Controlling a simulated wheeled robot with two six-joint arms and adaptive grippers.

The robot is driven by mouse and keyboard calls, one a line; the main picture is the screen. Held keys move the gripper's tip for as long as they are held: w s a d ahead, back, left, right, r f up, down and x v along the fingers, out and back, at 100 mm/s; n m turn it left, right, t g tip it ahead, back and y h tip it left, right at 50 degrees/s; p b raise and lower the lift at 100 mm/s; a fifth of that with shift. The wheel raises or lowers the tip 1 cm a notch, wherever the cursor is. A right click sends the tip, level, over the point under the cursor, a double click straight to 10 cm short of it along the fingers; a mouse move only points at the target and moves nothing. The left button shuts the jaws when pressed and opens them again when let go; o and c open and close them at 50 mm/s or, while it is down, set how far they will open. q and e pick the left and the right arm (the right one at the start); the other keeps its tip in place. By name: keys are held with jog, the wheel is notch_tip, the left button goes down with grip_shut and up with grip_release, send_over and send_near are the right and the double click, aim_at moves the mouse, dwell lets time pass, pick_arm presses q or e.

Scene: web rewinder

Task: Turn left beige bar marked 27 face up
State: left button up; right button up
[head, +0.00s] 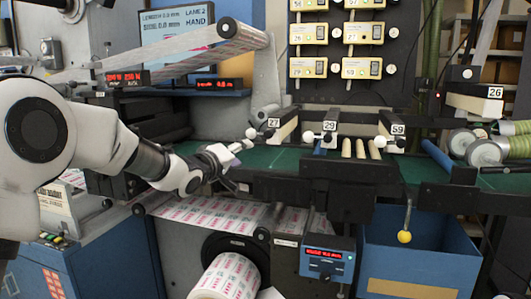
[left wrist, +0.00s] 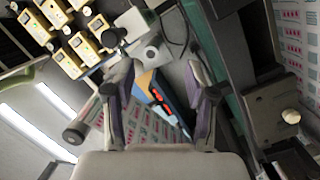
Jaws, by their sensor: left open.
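The left beige bar marked 27 (head: 287,128) sits at the back edge of the green bed, with its white number tag (head: 273,122) on the near end. A white-knobbed lever (head: 251,133) is beside it on the left. My left gripper (head: 238,157) is in front of the bar, lower and to the left, apart from it. In the left wrist view, the fingers of my left gripper (left wrist: 162,95) are spread with nothing between them. My right gripper is not in view.
Bars marked 29 (head: 329,126) and 59 (head: 397,130) stand to the right with their own knobs. Printed web (head: 210,210) runs below the green bed (head: 275,157). A blue bin (head: 425,250) and a yellow ball knob (head: 404,237) are at lower right.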

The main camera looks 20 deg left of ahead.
aim_at(248, 134)
pick_arm(q)
notch_tip(248, 134, up, 5)
jog(key=s, duration=0.1)
jog(key=shift+t, duration=0.3)
jog(key=p+x, duration=0.1)
jog(key=x, duration=0.4)
jog(key=p+x, duration=0.1)
jog(key=x, duration=0.1)
jog(key=shift+w+a+f+p, duration=0.1)
jog(key=shift+w+f+p, duration=0.1)
jog(key=shift+f+p, duration=0.2)
jog(key=shift+w, duration=0.15)
jog(key=shift+a, duration=0.15)
grip_shut()
